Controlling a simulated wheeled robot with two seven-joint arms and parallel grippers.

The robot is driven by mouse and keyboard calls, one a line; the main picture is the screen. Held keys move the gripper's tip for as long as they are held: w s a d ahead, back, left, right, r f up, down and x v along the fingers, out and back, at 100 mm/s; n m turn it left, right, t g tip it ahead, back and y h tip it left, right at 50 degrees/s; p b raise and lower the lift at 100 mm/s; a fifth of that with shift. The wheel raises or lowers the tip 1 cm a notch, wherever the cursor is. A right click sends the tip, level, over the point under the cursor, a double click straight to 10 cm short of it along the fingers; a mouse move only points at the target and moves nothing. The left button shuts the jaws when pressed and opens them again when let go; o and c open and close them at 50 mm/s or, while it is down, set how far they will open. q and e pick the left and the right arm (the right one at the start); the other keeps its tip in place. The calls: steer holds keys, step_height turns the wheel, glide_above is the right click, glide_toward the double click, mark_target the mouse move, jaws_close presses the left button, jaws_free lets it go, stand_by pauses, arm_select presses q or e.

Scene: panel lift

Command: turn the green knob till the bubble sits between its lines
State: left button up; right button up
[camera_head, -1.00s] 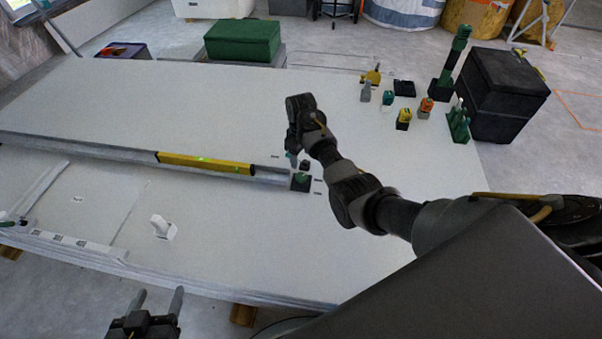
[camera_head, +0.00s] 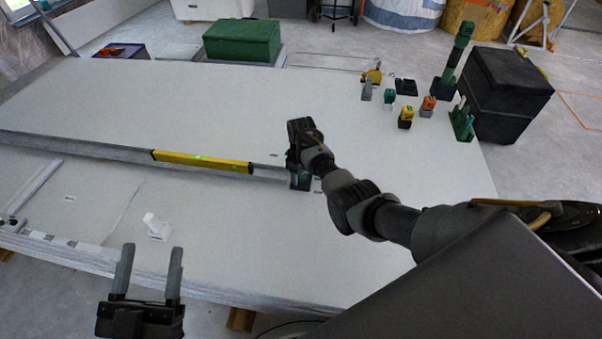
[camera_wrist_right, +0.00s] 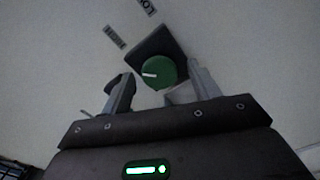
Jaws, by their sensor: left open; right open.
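The green knob (camera_wrist_right: 158,72) sits on a dark square base (camera_wrist_right: 150,47) in the right wrist view, with a white mark on its face. My right gripper (camera_wrist_right: 163,88) is open, its fingers on either side of the knob's near part; I cannot tell whether they touch it. In the head view the right gripper (camera_head: 298,172) is over the knob and mostly hides it. A yellow level (camera_head: 203,161) lies on the rail left of the knob, with a bright green vial; the bubble is too small to read. My left gripper (camera_head: 147,272) is open and empty at the panel's front edge.
A white bracket-like piece (camera_head: 157,227) stands on the white panel (camera_head: 350,100). Several small tools and a black box (camera_head: 500,95) are at the back right. A green box (camera_head: 242,41) is at the back. The middle of the panel is clear.

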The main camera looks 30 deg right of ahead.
steer(key=shift+c, duration=0.4)
steer(key=c, duration=0.9)
steer(key=shift+r+m+p, duration=0.15)
steer(key=shift+m+p, duration=0.25)
steer(key=shift+p, duration=0.1)
steer(key=shift+m+p, duration=0.85)
steer(key=shift+m, duration=0.15)
steer(key=m+p, duration=0.1)
steer(key=m, duration=0.2)
steer(key=shift+m+p, duration=0.3)
arm_select(q)
steer(key=a+f+n+g+y, duration=0.1)
steer(key=a+f+g+y, duration=0.2)
steer(key=f, duration=0.4)
steer(key=a+f+n+g+y, duration=0.1)
steer(key=a+f+g+y, duration=0.3)
steer(key=f, duration=0.3)
steer(key=shift+s+a+n+g+y, duration=0.3)
steer(key=shift+s+g+y, duration=0.1)
steer(key=shift+g, duration=0.4)
arm_select(e)
steer(key=shift+m, duration=0.8)
steer(key=o, duration=1)
